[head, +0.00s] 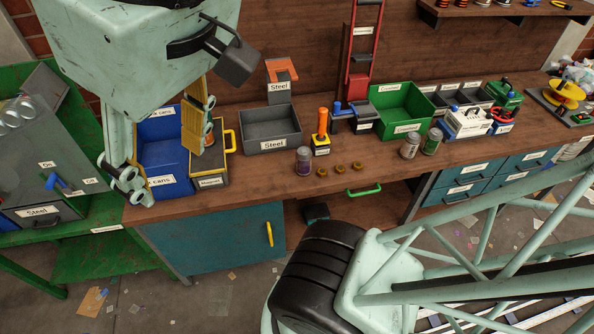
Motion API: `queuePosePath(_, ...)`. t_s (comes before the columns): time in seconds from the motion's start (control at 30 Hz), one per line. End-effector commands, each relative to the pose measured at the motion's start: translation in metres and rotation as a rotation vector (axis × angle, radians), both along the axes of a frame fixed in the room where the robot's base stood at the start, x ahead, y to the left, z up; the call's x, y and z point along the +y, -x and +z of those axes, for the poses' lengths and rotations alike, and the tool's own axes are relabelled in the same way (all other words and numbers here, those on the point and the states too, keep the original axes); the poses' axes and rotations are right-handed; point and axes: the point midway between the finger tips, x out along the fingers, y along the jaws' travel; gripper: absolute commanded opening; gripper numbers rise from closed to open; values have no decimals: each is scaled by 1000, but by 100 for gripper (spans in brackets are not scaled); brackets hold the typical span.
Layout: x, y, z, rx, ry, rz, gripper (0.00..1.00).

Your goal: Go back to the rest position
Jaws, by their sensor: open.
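My gripper (166,166) hangs at the upper left in the head view, below the mint-coloured end of my arm. Its two fingers are spread wide apart, with nothing visible between them. They appear in front of the blue bin (165,129) labelled for cans and the box labelled Magnet (209,181), which has a yellow handle. The fingers hide parts of both. I cannot tell how high the fingertips are above the bench.
A grey Steel bin (270,128) and a green bin (402,108) stand on the wooden bench. A dark jar (303,161), small brass-coloured pieces (340,168) and two cans (410,145) sit near the front edge. A green table (92,222) stands left.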

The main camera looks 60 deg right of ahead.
Motion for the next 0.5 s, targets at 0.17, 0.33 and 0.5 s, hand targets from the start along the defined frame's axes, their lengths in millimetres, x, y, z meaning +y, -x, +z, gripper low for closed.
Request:
queuePosePath(0.17, 0, 2, -8, 3, -1, -2, 50)
queuePosePath(0.33, 0, 2, -22, 2, 1, -1, 50)
queuePosePath(0.5, 0, 2, -41, 2, 1, -1, 50)
